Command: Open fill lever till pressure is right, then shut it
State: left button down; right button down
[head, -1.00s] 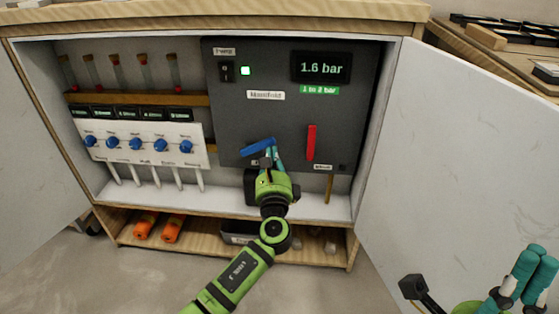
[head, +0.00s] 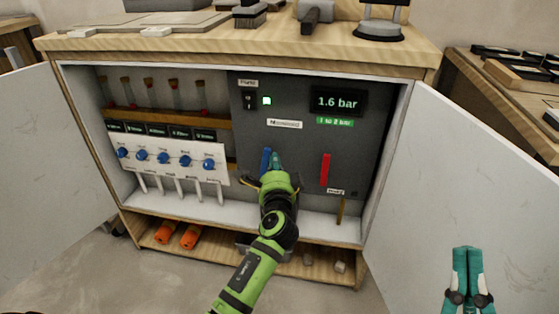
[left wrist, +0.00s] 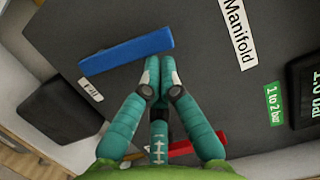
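The blue lever (head: 265,161) on the dark manifold panel (head: 300,150) stands upright. In the left wrist view the blue lever (left wrist: 127,51) lies beside a label reading "Fill" (left wrist: 91,88). My left gripper (head: 276,157) is at the lever's right side, its fingertips (left wrist: 160,62) together with nothing between them. They are at or very near the lever's edge; contact cannot be told.
A red lever (head: 325,170) stands upright to the right on the panel. Blue knobs (head: 163,158) line a white board. The open right door (head: 455,150) flanks the cabinet.

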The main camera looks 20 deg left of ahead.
pick_arm(q)
jog(key=shift+s+a+r+n+p, duration=0.1)
jog(key=shift+a+r+n+p, duration=0.1)
jog(key=shift+a+n+p, duration=0.3)
jog(key=shift+d, duration=0.1)
pick_arm(e)
jog(key=w+f+m+g+h, duration=0.1)
jog(key=w+f+g+h, duration=0.2)
jog(key=w+f+h, duration=0.1)
jog(key=shift+w+d+f+m, duration=0.4)
jog(key=shift+w+f, duration=0.15)
jog(key=shift+f, duration=0.4)
pick_arm(q)
jog(key=v, duration=1.2)
jog(key=shift+r+h, duration=0.15)
jog(key=shift+h, duration=0.15)
